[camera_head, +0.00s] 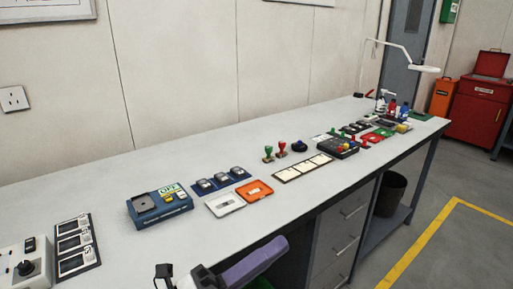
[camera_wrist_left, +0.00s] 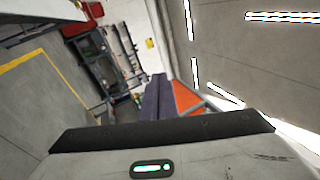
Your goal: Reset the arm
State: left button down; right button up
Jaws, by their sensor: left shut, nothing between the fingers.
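My left gripper (camera_head: 280,243) shows at the bottom of the head view, with purple fingers pointing right and up, in front of the bench's front edge. In the left wrist view its purple fingers (camera_wrist_left: 159,80) lie together, shut with nothing between them. The gripper is apart from the items on the bench. My right gripper is in neither view.
The long grey workbench (camera_head: 120,240) carries a blue device (camera_head: 160,207), an orange tray (camera_head: 255,191), a white tray (camera_head: 225,204), two stamps (camera_head: 275,151) and a lamp (camera_head: 415,65). A bin (camera_head: 390,194) stands under it. A red cabinet (camera_head: 480,110) is at the far right.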

pick_arm(q)
jog(key=a+f+n+t+y, duration=0.1)
jog(key=a+f+n+y, duration=0.35)
jog(key=f+n, duration=0.25)
jog(key=s+a+f+n+t+y, duration=0.1)
jog(key=a+f+n+t+y, duration=0.1)
jog(key=a+f+n+y, duration=0.45)
jog(key=a+f+n+t+y, duration=0.1)
jog(key=a+f+n+y, duration=0.15)
jog(key=f+n, duration=0.65)
jog(key=s+a+f+n+g+y, duration=0.2)
jog(key=s+f+n+g, duration=0.1)
jog(key=s+f, duration=0.4)
jog(key=s+a+f+n+g+y, duration=0.2)
jog(key=s+f+n, duration=0.3)
jog(key=s+f, duration=0.3)
jog(key=shift+s+a+f+g, duration=0.15)
jog(key=shift+s+a+g, duration=0.1)
jog(key=shift+a+g, duration=0.5)
